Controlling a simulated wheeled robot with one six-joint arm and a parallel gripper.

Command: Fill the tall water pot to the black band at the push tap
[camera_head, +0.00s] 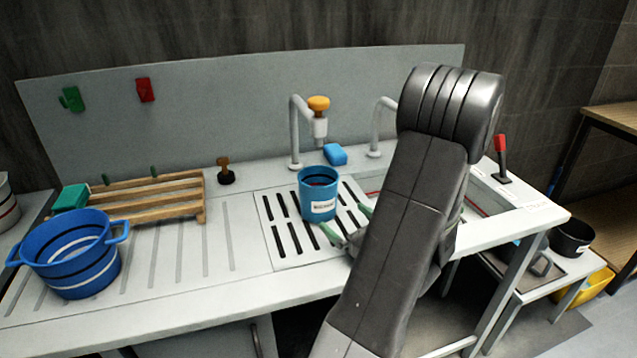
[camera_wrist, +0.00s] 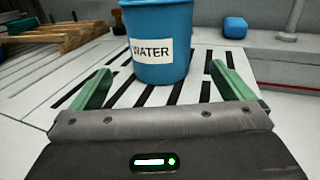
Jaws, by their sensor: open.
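A blue pot (camera_head: 319,192) with a white label stands upright on the slotted grate (camera_head: 284,245), below the push tap (camera_head: 319,118) with its orange knob. Its label reads WATER in the wrist view (camera_wrist: 158,30). A dark band shows inside its rim in the head view; the water level cannot be told. My gripper (camera_head: 348,228) is open, its green fingers (camera_wrist: 163,84) apart and pointing at the pot from the near side. The pot is just ahead of the fingertips, and nothing is held. My arm hides part of the sink in the head view.
A wide blue two-handled pot (camera_head: 75,270) stands at the left on the ribbed drainboard (camera_head: 190,262). A wooden rack (camera_head: 150,205), a small dark-based knob (camera_head: 226,173) and a blue sponge (camera_head: 336,154) are behind. A second tap (camera_head: 376,130) and a red lever (camera_head: 500,150) are right.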

